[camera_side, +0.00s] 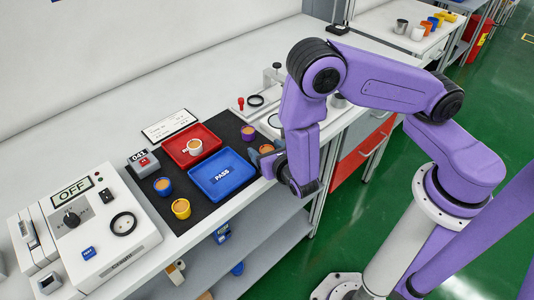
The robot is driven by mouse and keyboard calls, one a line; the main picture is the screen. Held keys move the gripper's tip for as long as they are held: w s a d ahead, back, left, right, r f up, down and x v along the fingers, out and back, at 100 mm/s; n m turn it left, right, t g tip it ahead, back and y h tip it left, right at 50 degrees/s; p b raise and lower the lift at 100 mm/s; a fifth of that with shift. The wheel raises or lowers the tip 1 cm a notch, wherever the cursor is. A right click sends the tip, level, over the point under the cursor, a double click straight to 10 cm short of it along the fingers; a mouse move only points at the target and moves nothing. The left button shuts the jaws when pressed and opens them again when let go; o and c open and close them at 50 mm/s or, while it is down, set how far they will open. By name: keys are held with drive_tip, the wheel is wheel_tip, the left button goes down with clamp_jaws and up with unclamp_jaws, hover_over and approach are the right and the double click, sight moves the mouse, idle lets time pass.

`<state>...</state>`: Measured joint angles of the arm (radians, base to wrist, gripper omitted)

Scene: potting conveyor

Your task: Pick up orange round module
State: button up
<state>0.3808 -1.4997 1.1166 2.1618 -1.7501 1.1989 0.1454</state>
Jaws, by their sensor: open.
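Several small round modules with tan tops stand on the black mat (180,222). An orange-red one (266,149) is at the mat's right edge, partly hidden by my gripper (270,163). My gripper is open and right beside this module; I cannot tell whether the fingers are around it or touching it. A purple module (248,132) stands just behind it. A blue module (162,186) and a yellow module (181,209) stand at the front left. Another module (195,147) sits in the red tray (180,155).
A blue tray marked PASS (222,178) lies left of my gripper. A grey box with a red button (144,163) and a white console reading OFF (97,225) stand farther left. A white card (170,125) lies behind the trays. The bench behind is clear.

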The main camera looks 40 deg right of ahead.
drive_tip(key=c, duration=1.1)
drive_tip(key=shift+r, duration=0.1)
